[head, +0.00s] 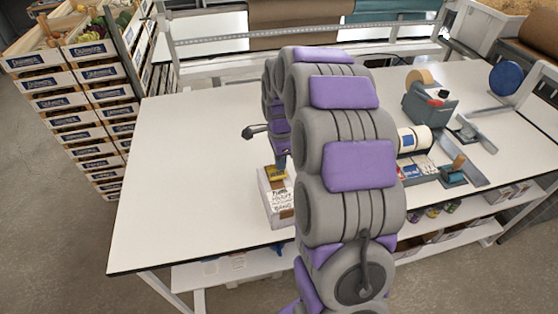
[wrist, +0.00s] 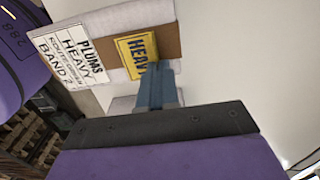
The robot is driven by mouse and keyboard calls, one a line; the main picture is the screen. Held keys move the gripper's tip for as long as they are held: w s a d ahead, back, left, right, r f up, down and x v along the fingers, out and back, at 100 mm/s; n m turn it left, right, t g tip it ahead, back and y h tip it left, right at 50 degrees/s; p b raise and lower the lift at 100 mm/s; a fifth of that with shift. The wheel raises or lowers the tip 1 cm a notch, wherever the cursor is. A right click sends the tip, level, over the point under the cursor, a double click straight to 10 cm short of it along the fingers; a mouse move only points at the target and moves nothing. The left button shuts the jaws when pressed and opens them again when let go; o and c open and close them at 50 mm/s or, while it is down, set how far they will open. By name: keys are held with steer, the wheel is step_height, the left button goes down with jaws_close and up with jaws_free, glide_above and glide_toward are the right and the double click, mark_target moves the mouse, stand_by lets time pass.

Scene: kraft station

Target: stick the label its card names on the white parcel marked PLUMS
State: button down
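The white parcel (head: 276,219) stands on the table, partly hidden by my arm. Its white card (wrist: 72,55) reads PLUMS, HEAVY, ROUTE GREEN, BAND 2. A yellow label (wrist: 136,50) reading HEAV, its end hidden by my fingers, lies over the brown strip (wrist: 165,42) on the parcel; it also shows in the head view (head: 275,174). My gripper (wrist: 155,72) is over the parcel with its fingers together at the label's edge, apparently shut on it. Whether the label is fully flat on the parcel, I cannot tell.
White label rolls (head: 413,138), a grey tape dispenser (head: 428,105) and a wooden-handled stamp (head: 456,168) stand on the right of the table. The table's left half (head: 190,160) is clear. Stacked produce crates (head: 85,100) stand beyond its left edge.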

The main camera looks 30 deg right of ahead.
steer(key=shift+a+r, duration=0.1)
steer(key=shift+a, duration=0.65)
steer(key=shift+d+f, duration=0.2)
steer(key=shift+d, duration=0.4)
steer(key=shift+a, duration=0.1)
steer(key=shift+a+f, duration=0.25)
steer(key=shift+a, duration=0.1)
steer(key=c, duration=1.8)
jaws_free()
steer(key=shift+d, duration=0.2)
steer(key=o, duration=0.5)
steer(key=shift+r+p, duration=0.85)
steer(key=shift+r, duration=1.4)
